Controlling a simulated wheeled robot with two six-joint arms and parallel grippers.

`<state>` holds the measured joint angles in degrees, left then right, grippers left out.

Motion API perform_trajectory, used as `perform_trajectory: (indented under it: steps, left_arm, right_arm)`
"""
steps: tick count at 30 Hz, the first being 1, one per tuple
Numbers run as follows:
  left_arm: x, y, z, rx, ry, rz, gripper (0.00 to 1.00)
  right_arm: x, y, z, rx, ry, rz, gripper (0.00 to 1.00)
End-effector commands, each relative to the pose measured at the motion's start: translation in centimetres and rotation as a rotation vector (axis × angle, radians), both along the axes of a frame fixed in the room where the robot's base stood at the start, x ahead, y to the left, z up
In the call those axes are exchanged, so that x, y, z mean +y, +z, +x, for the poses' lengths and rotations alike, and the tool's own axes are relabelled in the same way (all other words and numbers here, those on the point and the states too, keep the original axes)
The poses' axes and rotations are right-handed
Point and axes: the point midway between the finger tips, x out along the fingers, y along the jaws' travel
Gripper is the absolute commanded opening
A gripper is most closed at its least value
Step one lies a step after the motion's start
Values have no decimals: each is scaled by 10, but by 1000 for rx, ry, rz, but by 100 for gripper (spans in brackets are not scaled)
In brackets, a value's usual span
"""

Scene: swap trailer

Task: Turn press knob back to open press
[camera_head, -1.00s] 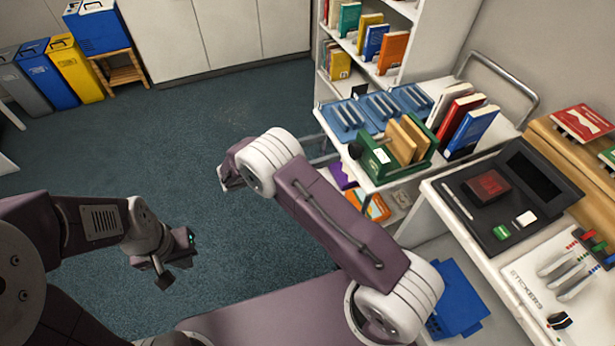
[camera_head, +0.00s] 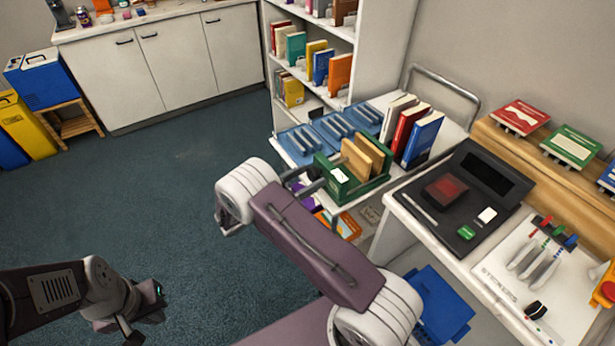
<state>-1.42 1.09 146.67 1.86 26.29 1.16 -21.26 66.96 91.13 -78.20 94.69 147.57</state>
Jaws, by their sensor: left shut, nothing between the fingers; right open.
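The press is a green frame (camera_head: 372,190) with two wooden boards (camera_head: 362,158) upright in it. It stands on the front end of the cart. A dark knob (camera_head: 309,172) shows at its left end, small and close to parts of the cart. My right gripper (camera_head: 231,227) is left of the press, mostly hidden behind its own arm; its fingers are hard to make out, and it is apart from the knob. My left gripper (camera_head: 135,325) is shut and empty over the floor at the lower left, far from the press.
The cart also carries blue book rests (camera_head: 337,124) and upright books (camera_head: 410,130). A desk with a black tray (camera_head: 467,185) and a stickers board (camera_head: 530,260) stands at the right. A blue bin (camera_head: 440,303) is below. Open carpet lies left.

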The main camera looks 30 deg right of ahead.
Motion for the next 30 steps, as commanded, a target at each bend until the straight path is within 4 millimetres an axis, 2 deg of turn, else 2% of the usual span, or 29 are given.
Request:
perform_trajectory:
  steps: [3, 4, 9, 10, 11, 20, 30]
  left_arm:
    - [0, 0, 0, 0, 0, 0, 0]
    - [0, 0, 0, 0, 0, 0, 0]
    - [0, 0, 0, 0, 0, 0, 0]
    - [0, 0, 0, 0, 0, 0, 0]
    - [0, 0, 0, 0, 0, 0, 0]
    - [0, -2, 0, 0, 0, 0, 0]
    - [0, -8, 0, 0, 0, 0, 0]
  right_arm:
    - [0, 0, 0, 0, 0, 0, 70]
    - [0, 0, 0, 0, 0, 0, 67]
    - [0, 0, 0, 0, 0, 0, 20]
    - [0, 0, 0, 0, 0, 0, 12]
    - [1, 0, 0, 0, 0, 0, 8]
    - [1, 0, 0, 46, 0, -4, 8]
    - [1, 0, 0, 291, 1, -23, 8]
